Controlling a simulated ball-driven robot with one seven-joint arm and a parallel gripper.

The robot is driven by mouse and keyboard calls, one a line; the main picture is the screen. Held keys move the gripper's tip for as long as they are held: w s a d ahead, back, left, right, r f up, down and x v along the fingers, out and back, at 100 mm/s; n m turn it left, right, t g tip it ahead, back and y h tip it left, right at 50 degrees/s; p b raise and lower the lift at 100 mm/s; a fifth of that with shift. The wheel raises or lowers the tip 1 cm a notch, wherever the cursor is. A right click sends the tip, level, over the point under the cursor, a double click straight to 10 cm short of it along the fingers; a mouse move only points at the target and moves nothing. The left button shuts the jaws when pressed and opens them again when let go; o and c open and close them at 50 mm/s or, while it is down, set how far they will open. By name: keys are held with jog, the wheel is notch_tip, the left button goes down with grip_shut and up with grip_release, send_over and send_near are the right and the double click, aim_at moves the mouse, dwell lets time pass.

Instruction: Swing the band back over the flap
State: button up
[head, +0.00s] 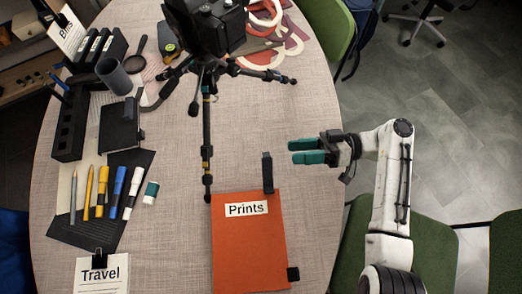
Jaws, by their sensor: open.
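An orange folder marked "Prints" (240,250) lies flat on the table near its front edge, its label near the far edge. A black band (267,172) sticks out past the folder's far edge, near the far right corner, and lies off the flap. A small black piece (293,274) shows at the folder's right edge, towards the front. My gripper (291,152) has teal fingers and points left. It is open and empty, to the right of the band and apart from it.
A black tripod (206,120) stands left of the band, one leg reaching close to the folder. Markers (118,190) and a "Travel" clipboard (100,275) lie to the left. Rings (265,45) lie at the back. Green chairs (350,230) flank the table's right edge.

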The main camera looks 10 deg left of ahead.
aim_at(265, 154)
jog(key=p+x, duration=0.1)
jog(key=x, duration=0.7)
jog(key=shift+s+a+p, duration=0.1)
jog(key=shift+a+p, duration=0.25)
jog(key=shift+a, duration=0.05)
jog(key=c, duration=0.7)
